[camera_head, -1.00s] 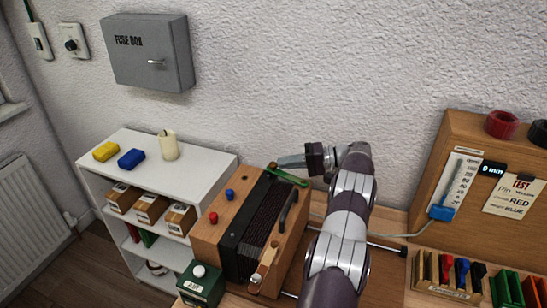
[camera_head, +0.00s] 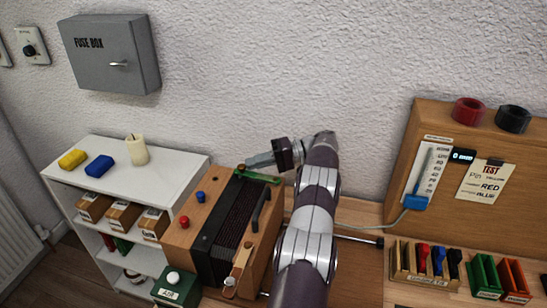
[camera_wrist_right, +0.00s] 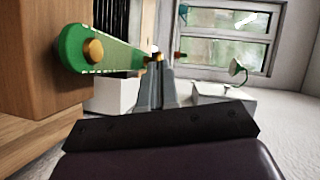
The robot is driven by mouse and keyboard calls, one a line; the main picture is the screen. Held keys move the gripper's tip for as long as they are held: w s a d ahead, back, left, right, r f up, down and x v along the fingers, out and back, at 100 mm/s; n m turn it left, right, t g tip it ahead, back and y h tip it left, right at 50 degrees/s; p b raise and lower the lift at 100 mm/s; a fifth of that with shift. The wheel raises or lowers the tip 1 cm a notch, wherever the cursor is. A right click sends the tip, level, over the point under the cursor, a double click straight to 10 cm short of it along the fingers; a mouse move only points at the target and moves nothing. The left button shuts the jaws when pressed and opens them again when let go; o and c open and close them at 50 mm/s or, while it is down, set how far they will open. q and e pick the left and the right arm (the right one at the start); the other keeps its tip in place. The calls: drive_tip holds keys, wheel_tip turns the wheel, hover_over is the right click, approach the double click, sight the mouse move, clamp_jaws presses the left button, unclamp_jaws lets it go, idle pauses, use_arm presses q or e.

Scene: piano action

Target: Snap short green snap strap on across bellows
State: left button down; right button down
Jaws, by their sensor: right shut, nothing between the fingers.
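The short green snap strap (camera_head: 258,177) lies across the far end of the black pleated bellows (camera_head: 235,225) on the wooden box. In the right wrist view the strap (camera_wrist_right: 72,52) shows a gold stud at its rounded near end. Its other end runs behind my fingertips, so I cannot tell whether that end is fastened. My right gripper (camera_head: 250,161) is beside the strap's far side, with its fingers pointing left. In the wrist view its fingers (camera_wrist_right: 155,75) are shut and empty, close to the strap. My left gripper is not in view.
A wooden strap (camera_head: 239,264) sits at the bellows' near end, and a dark handle (camera_head: 260,210) on the box's right. A green box (camera_head: 176,287) stands in front. A white shelf (camera_head: 185,168) is left; a wooden test board (camera_head: 405,140) and coloured-strip racks (camera_head: 425,278) are right.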

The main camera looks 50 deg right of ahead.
drive_tip(key=s+d+r+p, duration=0.1)
drive_tip(key=s+r+p, duration=0.4)
drive_tip(key=s+r, duration=0.6)
drive_tip(key=shift+s+d+p, duration=0.15)
drive_tip(key=shift+s+p, duration=0.2)
drive_tip(key=shift+p, duration=0.05)
